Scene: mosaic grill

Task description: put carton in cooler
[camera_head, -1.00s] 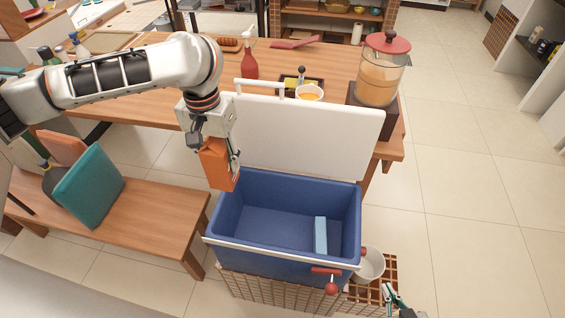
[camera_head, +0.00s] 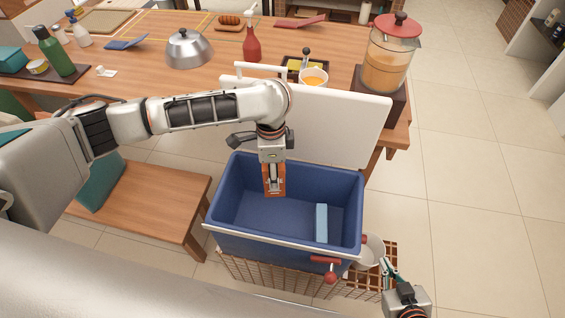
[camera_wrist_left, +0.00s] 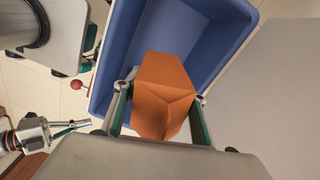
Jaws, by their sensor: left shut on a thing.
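My left gripper (camera_head: 273,184) is shut on the orange carton (camera_head: 276,192). It holds the carton over the open blue cooler (camera_head: 240,190), in the left half of the opening. The carton hangs below the wrist, and I cannot tell how far down it is. In the left wrist view the carton (camera_wrist_left: 163,85) sits between the two fingers, with the cooler's blue inside (camera_wrist_left: 205,40) behind it. The cooler's white lid (camera_head: 340,125) stands raised at the back. My right gripper (camera_head: 388,270) is low at the right, beside the cooler, and appears empty.
A light blue block (camera_head: 321,222) stands inside the cooler at the right. A white bowl (camera_head: 372,250) is by its right front corner. A wooden table (camera_head: 215,85) with a drink dispenser (camera_head: 390,60) lies behind; a bench (camera_head: 155,205) is at the left.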

